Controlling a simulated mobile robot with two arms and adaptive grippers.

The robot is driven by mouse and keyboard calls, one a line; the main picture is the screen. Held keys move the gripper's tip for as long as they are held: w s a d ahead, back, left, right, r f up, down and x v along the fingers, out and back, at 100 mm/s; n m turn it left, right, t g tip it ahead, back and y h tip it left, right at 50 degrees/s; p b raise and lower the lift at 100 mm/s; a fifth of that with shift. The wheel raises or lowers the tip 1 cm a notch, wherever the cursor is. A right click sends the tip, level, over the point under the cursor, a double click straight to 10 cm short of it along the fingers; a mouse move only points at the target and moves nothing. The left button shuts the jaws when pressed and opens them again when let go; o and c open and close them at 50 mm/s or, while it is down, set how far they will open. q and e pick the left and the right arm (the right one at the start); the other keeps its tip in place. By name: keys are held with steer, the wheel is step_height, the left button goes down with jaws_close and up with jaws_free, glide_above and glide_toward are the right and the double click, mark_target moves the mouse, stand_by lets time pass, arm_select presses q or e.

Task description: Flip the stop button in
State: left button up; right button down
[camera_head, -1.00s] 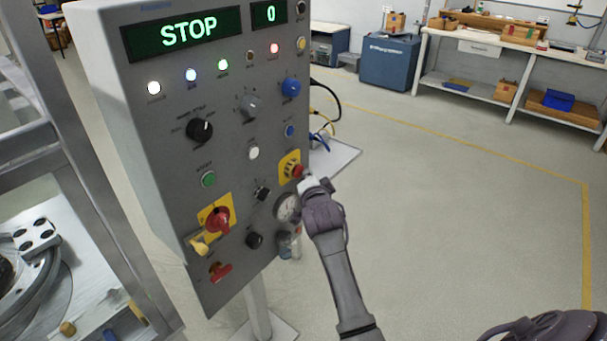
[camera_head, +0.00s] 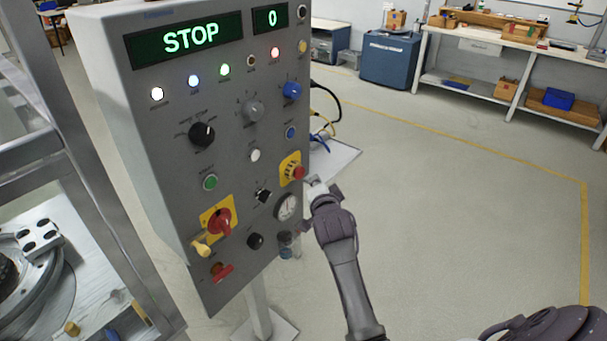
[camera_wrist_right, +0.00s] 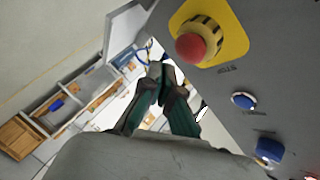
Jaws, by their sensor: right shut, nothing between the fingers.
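The stop button (camera_head: 298,172) is a red mushroom head on a yellow plate, low on the right side of the grey control panel (camera_head: 180,110). It shows large in the right wrist view (camera_wrist_right: 190,47), with a ribbed yellowish collar behind the red head. My right gripper (camera_head: 310,184) is shut and empty, just right of and below the button in the head view. In the wrist view its fingertips (camera_wrist_right: 160,72) are together, apart from the red head in the picture. The panel display (camera_head: 190,39) reads STOP and 0. My left gripper is not in view.
A red rotary switch (camera_head: 221,221) on a yellow plate, a round gauge (camera_head: 286,206), knobs and lit lamps share the panel. A metal-framed machine (camera_head: 40,240) stands at left. A workbench (camera_head: 510,50) and blue cabinet (camera_head: 390,60) stand behind.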

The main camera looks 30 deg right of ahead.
steer(key=s, duration=0.1)
steer(key=s+d+p, duration=0.1)
steer(key=s+p, duration=0.1)
steer(key=s, duration=0.1)
steer(key=shift+d, duration=0.35)
